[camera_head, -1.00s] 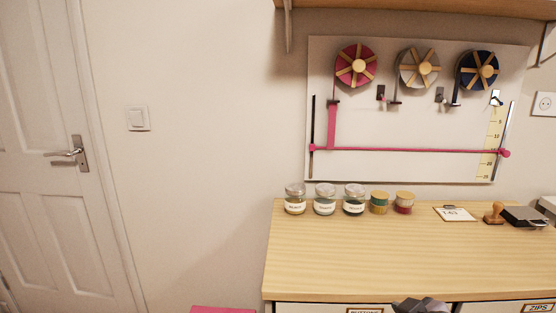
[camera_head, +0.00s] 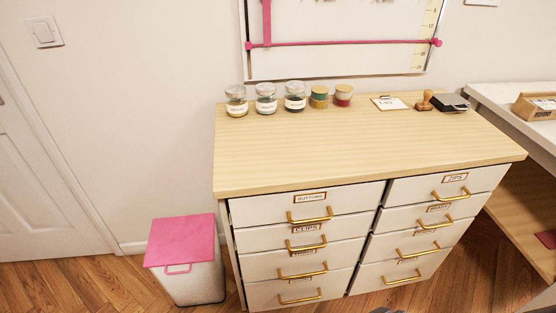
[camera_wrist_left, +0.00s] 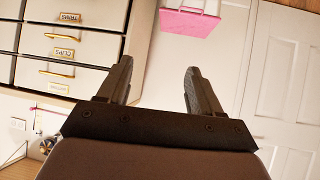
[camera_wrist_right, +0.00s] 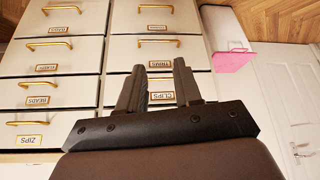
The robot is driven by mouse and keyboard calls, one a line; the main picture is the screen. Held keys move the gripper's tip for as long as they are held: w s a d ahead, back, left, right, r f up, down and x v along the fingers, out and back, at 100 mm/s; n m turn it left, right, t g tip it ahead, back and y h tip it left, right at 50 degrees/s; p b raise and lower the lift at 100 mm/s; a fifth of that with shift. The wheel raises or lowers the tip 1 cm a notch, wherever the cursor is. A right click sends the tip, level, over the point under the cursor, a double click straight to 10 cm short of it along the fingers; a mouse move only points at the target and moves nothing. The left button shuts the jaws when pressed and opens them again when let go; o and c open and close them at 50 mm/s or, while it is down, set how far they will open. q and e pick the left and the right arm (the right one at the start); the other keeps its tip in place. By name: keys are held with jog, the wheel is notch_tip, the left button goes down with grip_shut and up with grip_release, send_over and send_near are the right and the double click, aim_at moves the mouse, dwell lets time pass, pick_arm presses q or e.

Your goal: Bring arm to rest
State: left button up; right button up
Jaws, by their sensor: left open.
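My left gripper (camera_wrist_left: 157,88) is open and empty in the left wrist view. The white drawer cabinet (camera_wrist_left: 72,49) and the pink-lidded bin (camera_wrist_left: 190,22) lie beyond its fingers. My right gripper (camera_wrist_right: 160,80) shows a narrower gap between its fingers in the right wrist view. It is empty, with drawer fronts seen through the gap. Neither gripper touches anything that I can see. In the head view only a small dark piece shows at the bottom edge, and I cannot tell which arm it belongs to.
The drawer cabinet's wooden top (camera_head: 370,147) carries jars (camera_head: 266,100), a stamp (camera_head: 425,101) and an ink pad (camera_head: 451,103) along the back. The pink-lidded bin (camera_head: 190,275) stands left of it. A white table (camera_head: 500,100) is at right. Floor by the door (camera_head: 30,180) is clear.

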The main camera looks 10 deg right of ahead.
jog(key=shift+w+a+f+t+y+p, duration=0.25)
jog(key=shift+w+f+t, duration=0.2)
jog(key=shift+f+t, duration=0.25)
jog(key=shift+w+a+f+t+y+p, duration=0.2)
jog(key=shift+w+a+f+t, duration=0.2)
jog(key=shift+f+t, duration=0.3)
jog(key=shift+w+a+f+t+y+p, duration=0.25)
jog(key=shift+w+f+t, duration=0.25)
jog(key=shift+t, duration=0.3)
